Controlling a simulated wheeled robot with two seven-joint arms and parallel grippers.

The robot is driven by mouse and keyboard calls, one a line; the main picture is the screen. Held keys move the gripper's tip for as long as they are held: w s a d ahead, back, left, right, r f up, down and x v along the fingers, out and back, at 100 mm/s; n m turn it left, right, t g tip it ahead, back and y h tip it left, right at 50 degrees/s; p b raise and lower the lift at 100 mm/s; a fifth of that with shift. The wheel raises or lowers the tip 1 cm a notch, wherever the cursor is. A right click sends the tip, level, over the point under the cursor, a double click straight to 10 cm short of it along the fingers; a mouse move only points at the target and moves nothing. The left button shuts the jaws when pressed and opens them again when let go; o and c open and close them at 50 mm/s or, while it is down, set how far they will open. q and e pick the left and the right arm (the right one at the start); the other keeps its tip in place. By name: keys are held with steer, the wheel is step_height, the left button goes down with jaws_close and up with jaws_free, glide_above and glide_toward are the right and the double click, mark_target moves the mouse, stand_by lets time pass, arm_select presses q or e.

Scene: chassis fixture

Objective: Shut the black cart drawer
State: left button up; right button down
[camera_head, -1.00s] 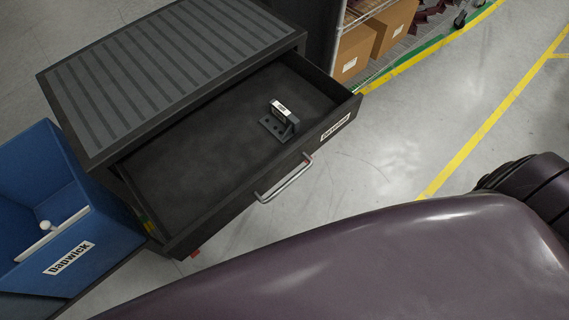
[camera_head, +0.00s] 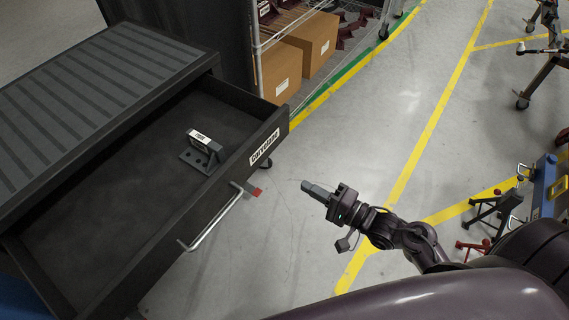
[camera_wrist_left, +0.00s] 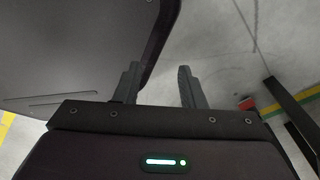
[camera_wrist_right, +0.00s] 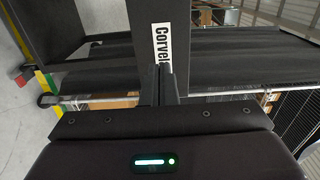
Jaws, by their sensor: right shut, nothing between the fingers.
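The black cart (camera_head: 105,75) has a ridged grey top and stands at the left in the head view. Its drawer (camera_head: 262,137) is pulled well out, with a silver bar handle (camera_head: 212,218) and a white label on the front. A small dark bracket (camera_head: 201,150) with a white-labelled top sits inside the drawer. My right gripper (camera_head: 306,187) is shut and empty, in front of the drawer and apart from the handle. In the right wrist view, its closed fingers (camera_wrist_right: 162,85) point at the labelled drawer front (camera_wrist_right: 160,35). My left gripper (camera_wrist_left: 158,85) is open and empty.
A wire shelf with cardboard boxes (camera_head: 308,45) stands behind the cart. Stands and a blue item (camera_head: 545,185) are at the far right. A blue bin edge (camera_head: 15,295) shows at lower left.

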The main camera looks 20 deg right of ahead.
mark_target(254, 157)
steer(key=x, duration=1.3)
steer(key=shift+r+p, duration=0.25)
steer(key=shift+p, duration=0.1)
steer(key=shift+w+a, duration=0.3)
steer(key=shift+w, duration=0.05)
arm_select(q)
steer(key=shift+s+a+r, duration=0.25)
steer(key=shift+a, duration=0.05)
arm_select(e)
steer(key=shift+w+a, duration=0.15)
